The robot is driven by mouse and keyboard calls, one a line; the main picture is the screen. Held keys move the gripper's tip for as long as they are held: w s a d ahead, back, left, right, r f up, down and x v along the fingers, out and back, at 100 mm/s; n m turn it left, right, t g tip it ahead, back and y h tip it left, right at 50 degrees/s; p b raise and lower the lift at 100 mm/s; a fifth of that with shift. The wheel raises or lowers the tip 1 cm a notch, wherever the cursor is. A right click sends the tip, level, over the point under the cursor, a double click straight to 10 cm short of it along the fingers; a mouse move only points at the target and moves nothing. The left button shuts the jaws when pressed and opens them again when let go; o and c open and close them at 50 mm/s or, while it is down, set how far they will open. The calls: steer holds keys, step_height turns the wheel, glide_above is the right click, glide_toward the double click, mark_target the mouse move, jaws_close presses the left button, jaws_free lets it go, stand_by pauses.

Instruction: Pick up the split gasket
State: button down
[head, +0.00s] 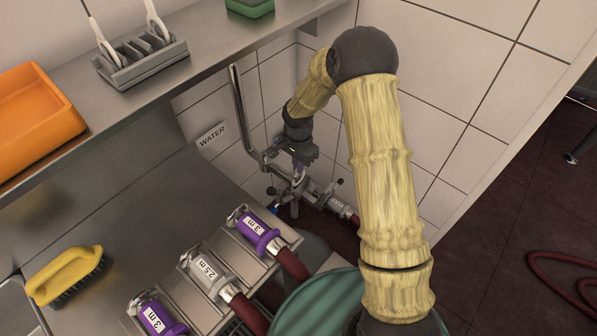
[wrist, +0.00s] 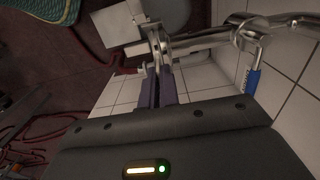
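I cannot pick out the split gasket for certain in either view. My gripper (head: 298,172) points down at the metal pipe fitting (head: 292,197) below the WATER sign. In the wrist view, the two purple-grey fingers (wrist: 159,88) lie close together, with only a narrow dark gap between them. Their tips reach the flanged end of the metal fitting (wrist: 185,46). I cannot tell whether they touch it or hold something thin there; the fingertips and flange overlap and the spot is dark.
A blue-handled valve (wrist: 253,80) hangs from the pipe. Three labelled hose couplings (head: 210,275) rest on the steel counter. A yellow brush (head: 66,274) lies at left. The shelf above holds an orange tray (head: 35,112) and a grey rack (head: 140,62). A tiled wall stands close behind the fitting.

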step_height(320, 180, up, 6)
steer(key=shift+f, duration=0.1)
stand_by(0.8)
stand_by(1.0)
steer(key=s+d+r+n+p, duration=0.3)
steer(key=r+p, duration=0.4)
steer(key=p, duration=0.7)
steer(key=s+d+r+n+p, duration=0.3)
steer(key=d+r+n+p, duration=0.3)
steer(key=p, duration=0.9)
steer(key=shift+d+r, duration=0.75)
steer(key=shift+d, duration=0.25)
